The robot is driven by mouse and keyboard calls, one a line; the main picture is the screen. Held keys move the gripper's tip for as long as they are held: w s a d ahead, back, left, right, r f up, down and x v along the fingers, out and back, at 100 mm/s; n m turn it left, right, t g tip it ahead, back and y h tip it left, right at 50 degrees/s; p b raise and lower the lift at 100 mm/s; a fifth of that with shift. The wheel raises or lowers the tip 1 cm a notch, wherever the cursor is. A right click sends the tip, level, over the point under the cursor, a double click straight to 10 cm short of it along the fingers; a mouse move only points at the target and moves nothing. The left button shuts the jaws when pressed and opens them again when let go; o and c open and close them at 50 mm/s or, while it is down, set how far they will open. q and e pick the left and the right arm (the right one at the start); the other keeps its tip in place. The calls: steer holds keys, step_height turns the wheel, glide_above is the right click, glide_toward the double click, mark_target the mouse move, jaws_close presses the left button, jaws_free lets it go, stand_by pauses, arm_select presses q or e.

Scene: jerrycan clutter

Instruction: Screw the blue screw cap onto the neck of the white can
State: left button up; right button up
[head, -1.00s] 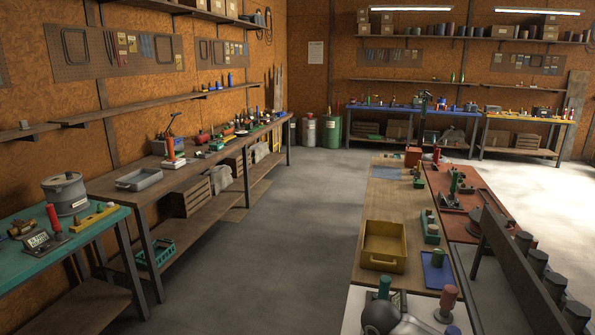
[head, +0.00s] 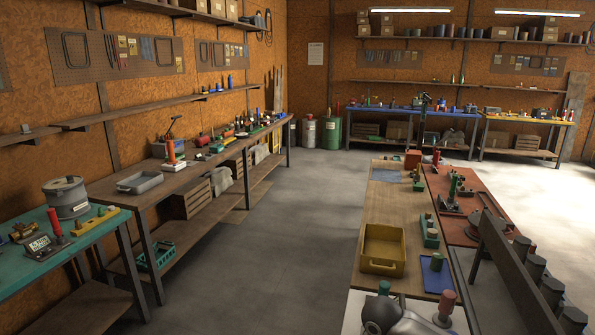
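I cannot make out the white can or the blue screw cap among the many small things in the head view. Neither of my grippers shows. Small blue items stand on the long wooden bench (head: 205,163) at the left and on the far blue bench (head: 372,109), too small to identify.
A teal bench (head: 95,275) stands front left with a grey pot (head: 66,199). A wooden table (head: 385,207) at the right holds a yellow bin (head: 383,263). A grey rounded object (head: 380,314) is at the bottom edge. The grey floor (head: 290,230) between is clear.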

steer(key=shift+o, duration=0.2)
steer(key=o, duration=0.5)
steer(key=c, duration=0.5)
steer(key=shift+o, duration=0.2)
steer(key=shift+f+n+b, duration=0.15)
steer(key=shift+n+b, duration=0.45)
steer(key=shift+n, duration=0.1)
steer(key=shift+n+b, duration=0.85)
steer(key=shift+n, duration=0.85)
